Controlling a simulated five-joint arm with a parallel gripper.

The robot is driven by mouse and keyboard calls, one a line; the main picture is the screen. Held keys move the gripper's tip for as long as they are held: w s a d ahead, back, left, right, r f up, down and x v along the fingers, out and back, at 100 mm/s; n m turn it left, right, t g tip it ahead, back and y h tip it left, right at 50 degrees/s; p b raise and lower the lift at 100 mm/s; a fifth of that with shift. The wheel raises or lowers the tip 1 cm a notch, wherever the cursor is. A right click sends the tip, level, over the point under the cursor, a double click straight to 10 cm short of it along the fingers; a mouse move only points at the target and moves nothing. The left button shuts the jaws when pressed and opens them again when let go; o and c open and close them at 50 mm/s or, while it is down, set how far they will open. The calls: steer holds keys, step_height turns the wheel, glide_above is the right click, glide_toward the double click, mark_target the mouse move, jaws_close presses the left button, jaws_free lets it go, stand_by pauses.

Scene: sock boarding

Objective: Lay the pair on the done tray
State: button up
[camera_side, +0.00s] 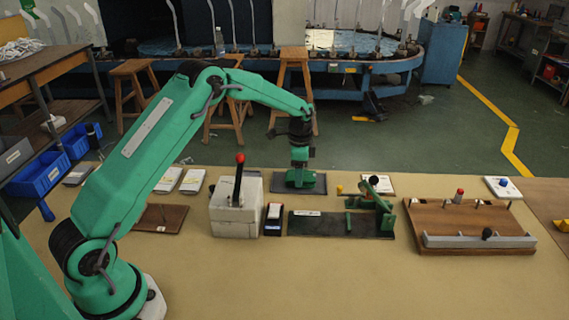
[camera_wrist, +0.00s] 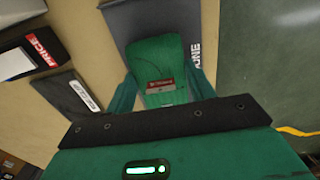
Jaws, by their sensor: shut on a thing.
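My gripper (camera_wrist: 161,88) is shut on a folded green sock pair (camera_wrist: 158,55), with its green fingers on either side of it. The pair carries a small red and pale label or clip (camera_wrist: 160,86). In the side view my gripper (camera_side: 300,160) is low over the done tray (camera_side: 280,184) at the back of the table. I cannot tell whether the pair touches the tray.
A black box marked PRICE (camera_wrist: 43,50) lies left of the tray. In the side view a pale block with a red-knobbed lever (camera_side: 234,217) stands in front left. A dark plate with a green clamp (camera_side: 335,224) and a wooden board (camera_side: 465,220) lie right. The front table is clear.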

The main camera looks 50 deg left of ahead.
steer(key=shift+f, duration=0.1)
steer(key=o, duration=1.1)
step_height(320, 180, up, 12)
steer(key=shift+r, duration=0.15)
stand_by(0.6)
